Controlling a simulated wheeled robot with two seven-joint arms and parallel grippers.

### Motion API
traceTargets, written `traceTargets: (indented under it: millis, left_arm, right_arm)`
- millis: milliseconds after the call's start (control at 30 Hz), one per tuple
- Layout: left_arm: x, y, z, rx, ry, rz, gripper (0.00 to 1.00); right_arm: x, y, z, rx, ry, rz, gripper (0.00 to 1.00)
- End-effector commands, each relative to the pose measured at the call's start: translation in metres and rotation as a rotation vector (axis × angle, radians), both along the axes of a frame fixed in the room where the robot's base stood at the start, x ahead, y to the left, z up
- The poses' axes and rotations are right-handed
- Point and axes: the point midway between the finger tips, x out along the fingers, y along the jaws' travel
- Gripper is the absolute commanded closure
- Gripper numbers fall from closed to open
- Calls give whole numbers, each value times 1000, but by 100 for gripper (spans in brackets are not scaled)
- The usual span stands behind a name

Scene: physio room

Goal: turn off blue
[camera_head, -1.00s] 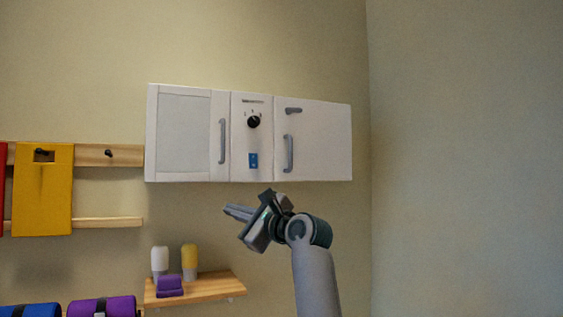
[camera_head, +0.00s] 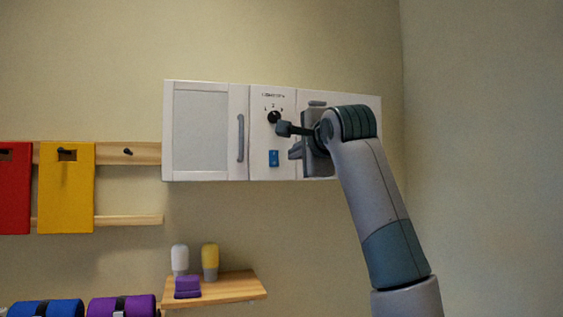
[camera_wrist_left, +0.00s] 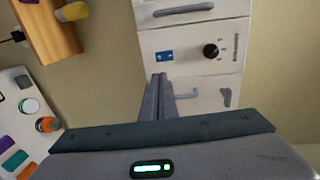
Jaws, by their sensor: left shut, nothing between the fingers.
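The blue switch (camera_head: 273,158) is a small blue rectangle on the white middle panel of the wall cabinet (camera_head: 205,130). It also shows in the left wrist view (camera_wrist_left: 164,56), just beyond my fingertips. My left gripper (camera_head: 292,152) is shut and empty, close to the right of the switch in the head view. In the left wrist view its fingers (camera_wrist_left: 159,77) lie together and point toward the switch. I cannot tell whether they touch the panel. A black knob (camera_head: 274,117) sits above the switch. My right gripper is not in view.
A grey door handle (camera_head: 240,138) stands out left of the panel. My arm hides much of the right door. A wooden shelf (camera_head: 238,287) with bottles and purple blocks is below. A rail with red and yellow hanging items (camera_head: 66,195) is at left.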

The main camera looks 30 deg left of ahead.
Motion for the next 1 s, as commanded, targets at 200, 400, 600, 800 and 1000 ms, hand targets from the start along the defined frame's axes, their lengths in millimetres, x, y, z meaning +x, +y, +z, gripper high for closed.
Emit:
traceTargets:
  millis: [200,400,600,800,1000]
  left_arm:
    - [4,5,0,1,2,2,100]
    - [17,21,-1,1,4,4,100]
    - [38,46,-3,2,5,3,100]
    - [61,72,-7,3,5,3,100]
    - [77,92,-11,3,5,3,100]
  right_arm:
    - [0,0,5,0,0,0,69]
    - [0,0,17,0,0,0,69]
    - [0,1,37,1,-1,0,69]
    - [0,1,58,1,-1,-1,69]
    - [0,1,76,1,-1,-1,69]
